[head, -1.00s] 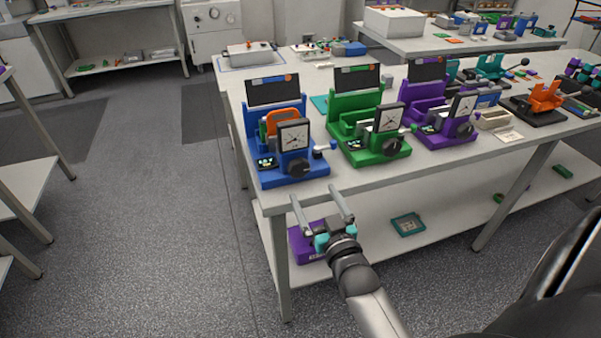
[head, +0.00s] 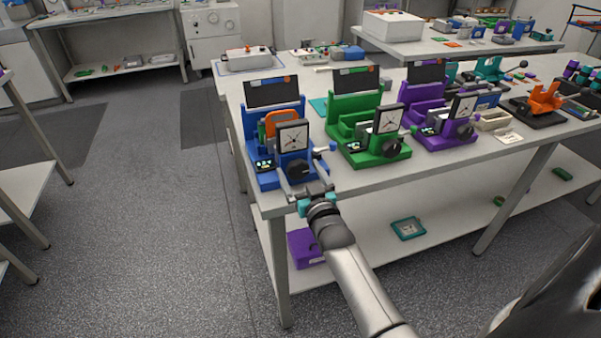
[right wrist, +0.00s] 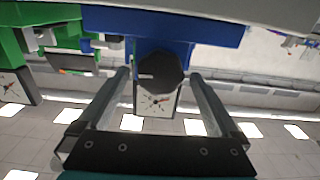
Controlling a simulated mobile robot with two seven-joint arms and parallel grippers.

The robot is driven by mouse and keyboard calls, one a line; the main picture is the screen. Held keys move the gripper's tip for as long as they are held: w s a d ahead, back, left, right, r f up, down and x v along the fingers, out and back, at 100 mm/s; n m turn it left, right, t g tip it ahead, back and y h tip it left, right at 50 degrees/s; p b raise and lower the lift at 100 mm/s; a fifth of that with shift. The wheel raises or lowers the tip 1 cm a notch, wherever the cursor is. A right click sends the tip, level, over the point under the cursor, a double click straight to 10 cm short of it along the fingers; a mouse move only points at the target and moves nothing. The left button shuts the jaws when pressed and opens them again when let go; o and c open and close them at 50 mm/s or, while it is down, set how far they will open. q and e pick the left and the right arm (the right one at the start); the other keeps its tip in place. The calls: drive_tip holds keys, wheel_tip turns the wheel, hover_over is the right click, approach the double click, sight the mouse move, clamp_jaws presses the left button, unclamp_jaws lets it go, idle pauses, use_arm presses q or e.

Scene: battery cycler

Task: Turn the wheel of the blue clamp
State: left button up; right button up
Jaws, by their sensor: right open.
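The blue clamp (head: 262,128) stands at the near left corner of the bench, with an orange part in it and a square white dial (head: 293,137) at its front. Its dark wheel (head: 298,168) sits low on the front, below the dial. My right gripper (head: 301,180) is open right in front of the wheel. In the right wrist view the wheel (right wrist: 159,73) lies between the two fingertips (right wrist: 159,80), with a small gap showing on each side. Whether the fingers reach past its face is hard to tell. My left gripper is not in view.
A green clamp (head: 372,148) and a purple clamp (head: 446,128) stand to the right of the blue one. A lower shelf (head: 370,240) holds a purple box (head: 304,250) and a teal tray (head: 407,229).

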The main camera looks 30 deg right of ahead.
drive_tip(key=c, duration=1.4)
drive_tip(key=shift+o, duration=0.2)
